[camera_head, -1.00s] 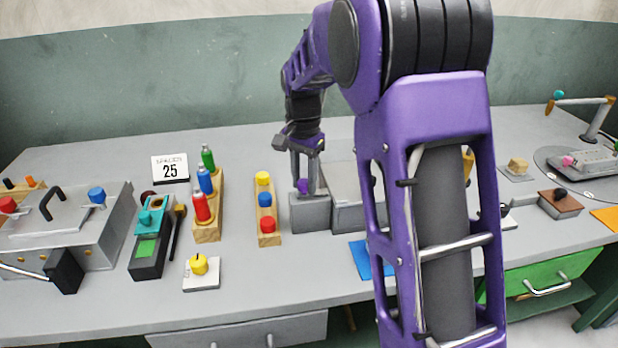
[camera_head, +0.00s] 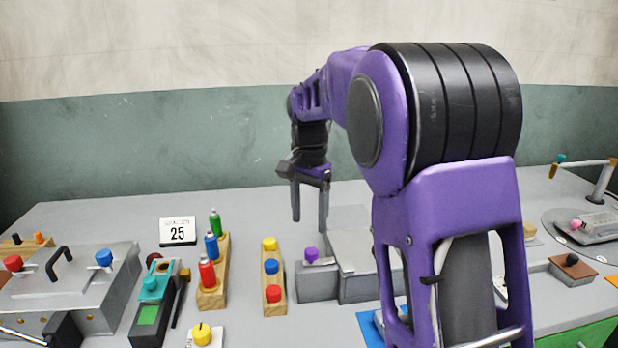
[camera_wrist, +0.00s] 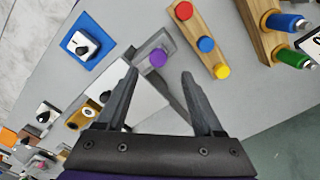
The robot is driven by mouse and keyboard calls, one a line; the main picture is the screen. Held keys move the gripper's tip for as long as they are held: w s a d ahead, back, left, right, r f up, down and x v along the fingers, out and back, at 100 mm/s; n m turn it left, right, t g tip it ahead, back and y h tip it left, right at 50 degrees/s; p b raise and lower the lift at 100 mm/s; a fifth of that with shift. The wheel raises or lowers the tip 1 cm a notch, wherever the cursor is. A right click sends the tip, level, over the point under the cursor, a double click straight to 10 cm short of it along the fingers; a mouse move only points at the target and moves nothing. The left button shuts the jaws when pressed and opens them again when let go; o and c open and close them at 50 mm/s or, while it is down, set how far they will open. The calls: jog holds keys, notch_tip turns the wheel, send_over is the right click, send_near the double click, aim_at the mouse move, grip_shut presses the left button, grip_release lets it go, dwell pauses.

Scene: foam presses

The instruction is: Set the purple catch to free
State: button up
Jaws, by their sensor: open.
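The purple catch (camera_head: 311,255) is a small knob on top of a low grey block (camera_head: 317,284), which stands against a larger grey box (camera_head: 362,262). My gripper (camera_head: 309,220) is open and empty, pointing down above and behind the catch, clear of it. In the wrist view the purple catch (camera_wrist: 158,57) shows beyond and between my gripper's (camera_wrist: 160,74) spread fingertips, on a grey plate. Nothing is between the fingers. My arm hides part of the area right of the larger grey box.
Left of the catch stands a wooden strip (camera_head: 271,310) with yellow, blue and red knobs, then a wooden rack (camera_head: 215,300) of coloured bottles. A grey press (camera_head: 80,285) is at far left. A blue mat (camera_wrist: 97,35) lies near the box. Bare bench lies behind the strip.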

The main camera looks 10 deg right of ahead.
notch_tip(320, 180, up, 9)
jog(key=p, duration=0.1)
jog(key=shift+f, duration=0.15)
